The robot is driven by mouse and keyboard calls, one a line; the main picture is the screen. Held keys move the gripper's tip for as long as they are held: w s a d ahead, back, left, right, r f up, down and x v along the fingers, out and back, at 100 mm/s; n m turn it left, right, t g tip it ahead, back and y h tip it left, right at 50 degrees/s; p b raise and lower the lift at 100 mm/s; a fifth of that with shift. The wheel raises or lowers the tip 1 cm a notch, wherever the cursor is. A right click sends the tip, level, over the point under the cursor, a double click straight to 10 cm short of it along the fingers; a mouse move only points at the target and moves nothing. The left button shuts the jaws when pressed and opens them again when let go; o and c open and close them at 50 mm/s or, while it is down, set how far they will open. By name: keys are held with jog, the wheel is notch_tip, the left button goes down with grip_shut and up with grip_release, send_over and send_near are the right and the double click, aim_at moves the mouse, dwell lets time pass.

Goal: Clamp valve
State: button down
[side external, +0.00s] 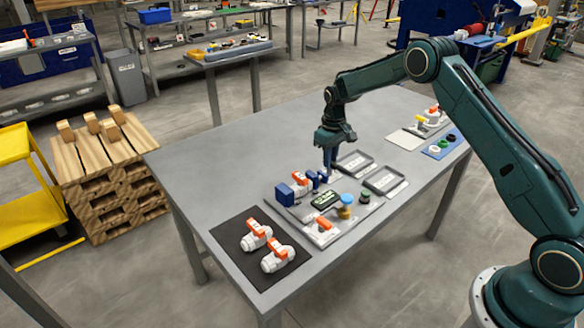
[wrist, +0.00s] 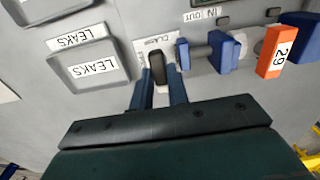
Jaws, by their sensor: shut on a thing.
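A blue clamp (side external: 284,194) stands on the grey fixture plate, with a white valve (side external: 302,190) with an orange handle between its blue blocks. In the wrist view, the orange handle (wrist: 276,52) carries the number 29, and a blue clamp jaw (wrist: 224,50) lies left of it. My gripper (side external: 328,174) reaches down at the clamp's right end. In the wrist view, my gripper (wrist: 161,78) has its blue fingers on either side of a dark clamp handle (wrist: 156,68), shut on it, beside a label that seems to read CLAMP. The handle's lower part is hidden.
Two grey trays, one labelled LEAKS (wrist: 95,67), lie beside the clamp. Near the clamp are a display (side external: 325,199), a blue-topped yellow bottle (side external: 345,206) and another orange-handled valve (side external: 322,231). Two valves (side external: 256,234) lie on a black mat (side external: 235,231).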

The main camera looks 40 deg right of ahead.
jog(key=c, duration=1.4)
grip_release()
jog(key=shift+o, duration=0.2)
jog(key=shift+r, duration=0.15)
notch_tip(320, 180, up, 14)
